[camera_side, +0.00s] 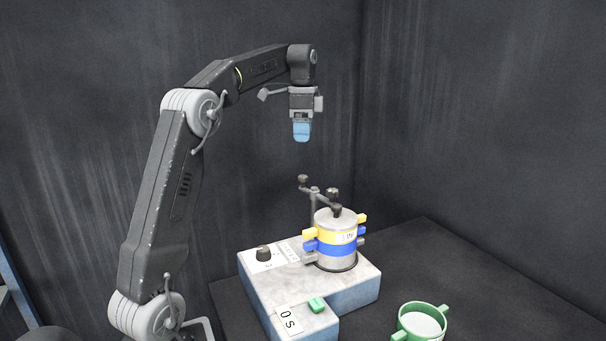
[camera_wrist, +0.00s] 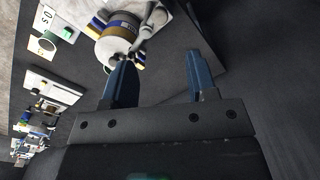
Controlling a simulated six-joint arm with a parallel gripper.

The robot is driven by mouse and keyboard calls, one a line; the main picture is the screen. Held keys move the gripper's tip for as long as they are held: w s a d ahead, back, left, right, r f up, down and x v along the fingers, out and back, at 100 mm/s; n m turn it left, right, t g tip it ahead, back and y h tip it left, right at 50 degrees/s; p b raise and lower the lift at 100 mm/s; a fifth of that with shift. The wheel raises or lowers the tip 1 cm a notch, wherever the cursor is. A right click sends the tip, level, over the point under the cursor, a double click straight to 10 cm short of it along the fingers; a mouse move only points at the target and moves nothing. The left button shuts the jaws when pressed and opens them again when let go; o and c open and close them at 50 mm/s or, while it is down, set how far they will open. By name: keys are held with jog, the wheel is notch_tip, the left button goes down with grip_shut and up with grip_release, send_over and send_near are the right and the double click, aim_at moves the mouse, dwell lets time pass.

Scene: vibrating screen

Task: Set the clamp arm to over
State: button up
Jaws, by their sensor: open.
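My gripper (camera_side: 302,136) hangs pointing down, high above the shaker and clear of everything. In the wrist view its two blue fingers (camera_wrist: 160,68) are apart with nothing between them. The clamp arm (camera_side: 319,190) is a dark bar on an upright post behind the sieve stack, with dark knobs at its ends. Its right end shows above the stack's lid; I cannot tell whether it touches. The sieve stack (camera_side: 337,238), with yellow and blue bands, stands on the shaker base (camera_side: 355,284). The stack also shows in the wrist view (camera_wrist: 122,28), with the clamp arm (camera_wrist: 150,22) beside its lid.
The base carries a black dial (camera_side: 263,253), a green button (camera_side: 317,304) and a "0 s" display (camera_side: 288,320). A green two-handled pan (camera_side: 422,321) stands at the front right. The dark table (camera_side: 430,250) is clear behind it. Dark walls rise behind.

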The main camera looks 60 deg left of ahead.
aim_at(303, 176)
notch_tip(303, 176, down, 12)
jog(key=shift+r, duration=0.2)
jog(key=shift+c, duration=0.5)
grip_shut()
